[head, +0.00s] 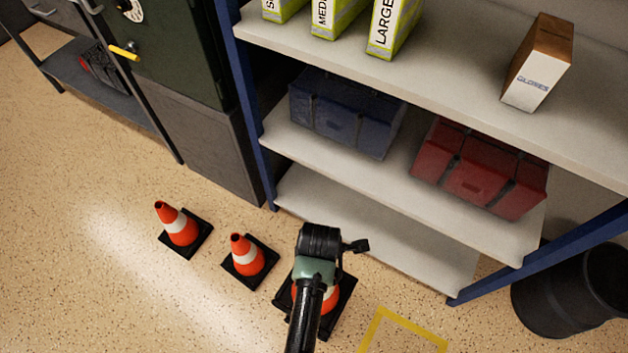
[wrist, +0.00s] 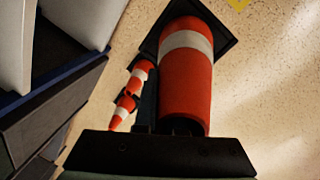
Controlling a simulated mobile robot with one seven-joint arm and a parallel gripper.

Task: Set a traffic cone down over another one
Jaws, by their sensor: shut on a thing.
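My gripper (head: 318,268) is shut on an orange-and-white traffic cone with a black square base (head: 342,300), at the lower middle of the head view. The arm hides much of this cone there. In the wrist view the held cone (wrist: 187,85) fills the centre, its base away from my gripper. I cannot tell whether its base touches the floor. Two more cones stand upright on the floor to its left, a middle cone (head: 247,257) and a left cone (head: 178,226). Both also show, small, in the wrist view, left of the held cone.
A shelf unit (head: 370,195) stands just behind the cones, with a blue case (head: 345,112), a red case (head: 480,170) and boxes. A black bin (head: 570,290) is at the right. A yellow floor outline (head: 405,322) lies right of the held cone. Floor at left is clear.

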